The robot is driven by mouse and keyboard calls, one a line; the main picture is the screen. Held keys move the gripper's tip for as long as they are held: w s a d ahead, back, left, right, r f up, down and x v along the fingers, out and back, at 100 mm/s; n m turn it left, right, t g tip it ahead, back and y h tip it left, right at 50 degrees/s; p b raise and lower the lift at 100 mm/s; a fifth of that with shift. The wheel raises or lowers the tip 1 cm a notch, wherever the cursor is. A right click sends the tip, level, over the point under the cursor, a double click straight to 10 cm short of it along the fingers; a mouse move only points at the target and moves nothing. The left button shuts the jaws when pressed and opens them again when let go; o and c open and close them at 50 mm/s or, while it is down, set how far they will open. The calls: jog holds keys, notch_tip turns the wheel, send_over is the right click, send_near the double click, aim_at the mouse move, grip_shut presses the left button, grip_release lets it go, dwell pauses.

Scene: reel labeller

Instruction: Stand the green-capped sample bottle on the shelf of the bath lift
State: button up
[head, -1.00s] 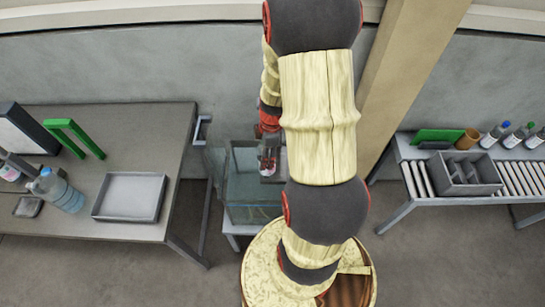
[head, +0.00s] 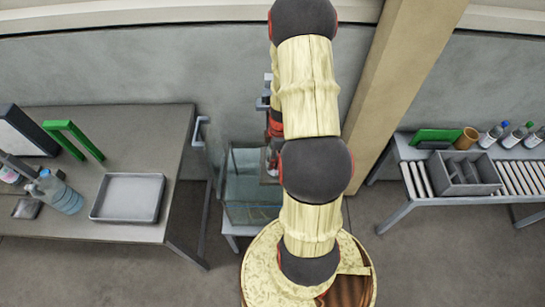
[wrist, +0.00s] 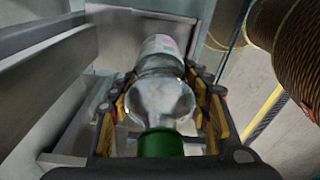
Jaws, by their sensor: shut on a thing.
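The green-capped sample bottle (wrist: 160,105) is clear with a pale label, and its green cap is towards the wrist camera. My gripper (wrist: 166,80) is shut on it, with one finger on each side of the body. A pale grey plate, seemingly the lift shelf (wrist: 112,30), shows beyond the bottle's base; whether they touch I cannot tell. In the head view, the glass bath (head: 245,195) stands between the tables. My gripper (head: 273,150) is over its back right part, largely hidden by my arm.
The left bench (head: 95,125) holds a grey tray (head: 128,197), a large blue bottle (head: 60,195) and a green frame (head: 75,140). The right roller table (head: 400,170) holds a grey divided box (head: 465,172) and capped bottles (head: 514,135). A beige post (head: 405,75) stands right of my arm.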

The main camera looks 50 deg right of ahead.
jog(key=shift+f, duration=0.1)
jog(key=o, duration=1.6)
jog(key=shift+o, duration=0.3)
jog(key=r, duration=0.8)
jog(key=s+d+r, duration=0.1)
jog(key=r, duration=0.3)
jog(key=shift+w+r, duration=0.1)
jog(key=shift+r, duration=0.2)
jog(key=w+a+r+m+t+h, duration=0.15)
jog(key=w+a+r, duration=0.25)
jog(key=a+r, duration=0.6)
jog(key=s+a+r+m+t, duration=0.1)
jog(key=s+a+r+m, duration=0.3)
jog(key=a+r, duration=0.5)
jog(key=s+a+r+m+t, duration=0.2)
jog(key=s+a+r+m, duration=0.2)
jog(key=a+r, duration=0.5)
jog(key=s+a, duration=0.2)
jog(key=shift+a+r, duration=0.4)
